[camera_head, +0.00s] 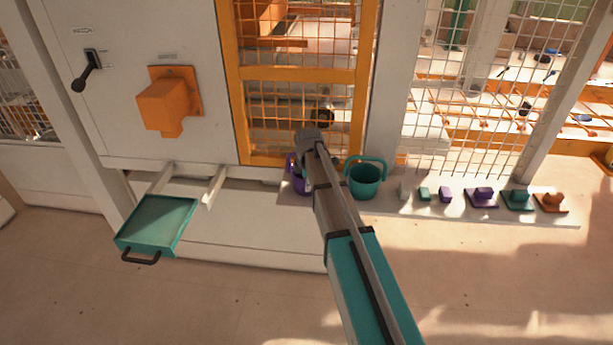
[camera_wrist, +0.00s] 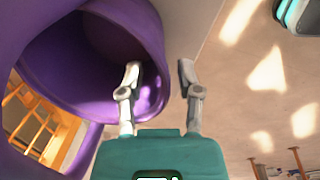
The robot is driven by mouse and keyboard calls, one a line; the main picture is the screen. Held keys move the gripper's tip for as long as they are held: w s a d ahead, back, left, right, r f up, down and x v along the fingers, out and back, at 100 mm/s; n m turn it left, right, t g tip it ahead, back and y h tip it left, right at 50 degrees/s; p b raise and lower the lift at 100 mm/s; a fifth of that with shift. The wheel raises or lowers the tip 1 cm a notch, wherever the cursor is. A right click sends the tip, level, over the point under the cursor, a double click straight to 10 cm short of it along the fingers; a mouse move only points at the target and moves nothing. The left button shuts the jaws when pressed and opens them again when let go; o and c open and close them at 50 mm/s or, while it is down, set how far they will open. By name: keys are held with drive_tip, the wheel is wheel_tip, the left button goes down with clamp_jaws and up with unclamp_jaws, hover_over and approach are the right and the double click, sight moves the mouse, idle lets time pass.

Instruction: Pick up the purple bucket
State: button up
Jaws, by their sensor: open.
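The purple bucket (camera_head: 296,181) stands on the white ledge below the orange-framed mesh door, mostly hidden behind my arm in the head view. In the wrist view the purple bucket (camera_wrist: 85,75) fills the left side, with its opening facing the camera. My gripper (camera_wrist: 159,75) is open. Its left finger shows over the bucket's opening and its right finger outside, with the rim in the gap between them. I cannot tell whether either finger touches the bucket. In the head view the fingertips are hidden by my arm.
A teal bucket (camera_head: 365,181) stands just right of my arm. Further right on the ledge (camera_head: 400,207) are several small blocks, some on coloured plates. At left a teal drawer tray (camera_head: 157,224) is pulled out below an orange spout (camera_head: 168,104) and a black lever (camera_head: 87,72).

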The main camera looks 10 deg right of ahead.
idle(0.4)
clamp_jaws()
